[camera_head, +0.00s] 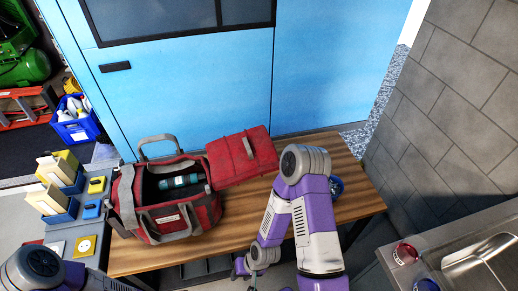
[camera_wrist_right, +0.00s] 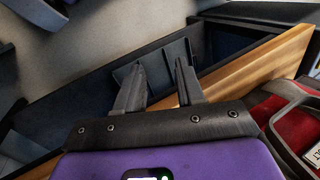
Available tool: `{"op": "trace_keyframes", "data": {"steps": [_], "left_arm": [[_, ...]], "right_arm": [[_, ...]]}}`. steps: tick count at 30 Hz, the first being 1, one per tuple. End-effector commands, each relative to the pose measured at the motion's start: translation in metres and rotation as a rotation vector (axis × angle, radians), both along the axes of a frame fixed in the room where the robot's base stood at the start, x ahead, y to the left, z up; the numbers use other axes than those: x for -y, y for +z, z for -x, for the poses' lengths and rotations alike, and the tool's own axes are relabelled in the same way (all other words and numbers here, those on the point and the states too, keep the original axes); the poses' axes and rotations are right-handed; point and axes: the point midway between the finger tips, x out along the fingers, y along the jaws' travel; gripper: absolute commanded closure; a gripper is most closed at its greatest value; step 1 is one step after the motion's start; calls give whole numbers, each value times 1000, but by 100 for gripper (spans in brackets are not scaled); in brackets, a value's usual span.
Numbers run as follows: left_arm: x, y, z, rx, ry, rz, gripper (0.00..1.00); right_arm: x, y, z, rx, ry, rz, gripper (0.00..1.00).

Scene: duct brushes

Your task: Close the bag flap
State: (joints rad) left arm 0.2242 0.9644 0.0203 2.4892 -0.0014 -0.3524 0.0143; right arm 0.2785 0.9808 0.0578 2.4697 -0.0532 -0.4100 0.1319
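The red and grey bag (camera_head: 170,203) stands on the wooden table, its top open. Its red flap (camera_head: 243,155) is folded back to the right, away from the opening. A dark teal cylindrical item (camera_head: 183,181) lies inside the bag. My right gripper (camera_head: 240,268) is low in front of the table edge, apart from the bag and flap. In the right wrist view my right gripper (camera_wrist_right: 160,68) has its two fingers apart with nothing between them. Part of the bag (camera_wrist_right: 268,108) shows at the right there. My left arm enters at the lower left; its gripper is out of view.
The wooden table (camera_head: 235,228) has bare top in front of the flap. A blue bowl-like item (camera_head: 336,187) sits at its right, partly behind my right arm. A side surface at left holds yellow and blue boxes (camera_head: 58,170). A sink (camera_head: 478,262) stands at lower right.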

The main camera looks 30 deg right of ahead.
Motion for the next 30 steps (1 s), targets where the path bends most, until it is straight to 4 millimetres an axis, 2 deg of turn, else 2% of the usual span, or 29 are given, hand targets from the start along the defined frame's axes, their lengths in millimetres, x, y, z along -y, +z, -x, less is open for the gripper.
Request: {"op": "trace_keyframes", "data": {"steps": [4,8,12,16,20,21,24,27,30], "left_arm": [[0,-10,1,-2,0,0,56],[0,-18,1,-3,0,0,56],[0,-26,1,-3,0,0,56],[0,-33,1,-2,0,0,56],[0,-40,1,-2,0,0,56],[0,-42,1,-2,0,0,56],[0,-46,1,-2,0,0,56],[0,-48,1,-2,0,0,56],[0,-49,1,-2,0,0,56]], "right_arm": [[-4,-9,-50,75,-328,-148,62],[2,-1,-111,153,-708,-392,62],[29,25,-169,217,-1073,-722,62],[71,56,-207,260,-1337,-1074,62],[131,92,-229,295,-1519,-1487,62],[151,103,-231,303,-1550,-1617,62],[192,127,-230,316,-1571,-1897,62],[221,143,-224,319,-1550,-2090,62],[236,153,-220,316,-1524,-2197,62]]}}
